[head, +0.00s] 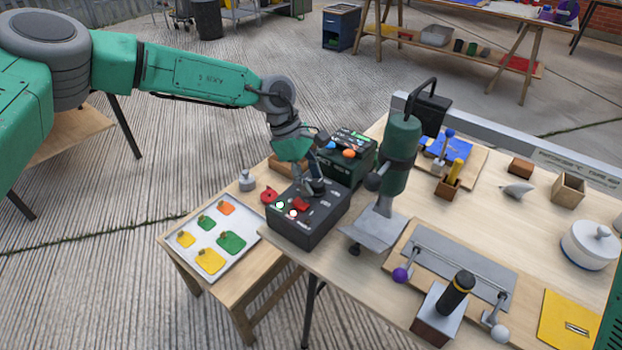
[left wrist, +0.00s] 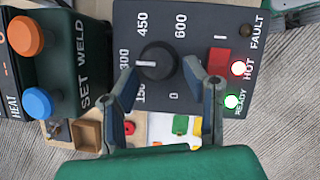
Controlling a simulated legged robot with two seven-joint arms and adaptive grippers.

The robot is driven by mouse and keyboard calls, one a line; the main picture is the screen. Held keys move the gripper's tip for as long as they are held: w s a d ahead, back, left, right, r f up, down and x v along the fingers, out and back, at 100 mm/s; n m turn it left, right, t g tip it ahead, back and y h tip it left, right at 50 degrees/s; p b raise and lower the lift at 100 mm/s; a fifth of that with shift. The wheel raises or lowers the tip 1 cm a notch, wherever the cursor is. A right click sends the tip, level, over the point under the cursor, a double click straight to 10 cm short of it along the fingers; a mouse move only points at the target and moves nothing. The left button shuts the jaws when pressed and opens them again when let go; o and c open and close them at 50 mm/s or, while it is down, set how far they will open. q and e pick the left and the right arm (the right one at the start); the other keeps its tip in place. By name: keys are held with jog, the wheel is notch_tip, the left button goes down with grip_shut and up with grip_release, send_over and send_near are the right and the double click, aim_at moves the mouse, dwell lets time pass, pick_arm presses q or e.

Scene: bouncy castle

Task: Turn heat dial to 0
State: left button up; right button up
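The heat dial is a round black knob (left wrist: 157,62) on a dark control box (left wrist: 215,20). Its white mark points left, toward the 300 label. The 0 label (left wrist: 173,96) is below the knob, toward the lower right. My left gripper (left wrist: 157,70) is open, with one finger on each side of the knob; I cannot tell whether they touch it. In the head view my left gripper (head: 312,187) is over the top of the control box (head: 305,228) and hides the dial. My right gripper is not in view.
A red switch (left wrist: 221,62) and lit HOT (left wrist: 238,68) and READY (left wrist: 232,101) lamps are near the right finger. A green box (head: 345,165) with orange and blue knobs adjoins the control box. A tall green device (head: 400,150) stands close right. A tray (head: 243,263) is at left.

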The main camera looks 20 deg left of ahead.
pick_arm(q)
jog(key=shift+d, duration=0.1)
grip_shut()
jog(key=shift+d+r, duration=0.15)
jog(key=shift+d, duration=0.45)
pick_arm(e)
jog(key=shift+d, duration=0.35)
pick_arm(q)
jog(key=shift+a, duration=0.1)
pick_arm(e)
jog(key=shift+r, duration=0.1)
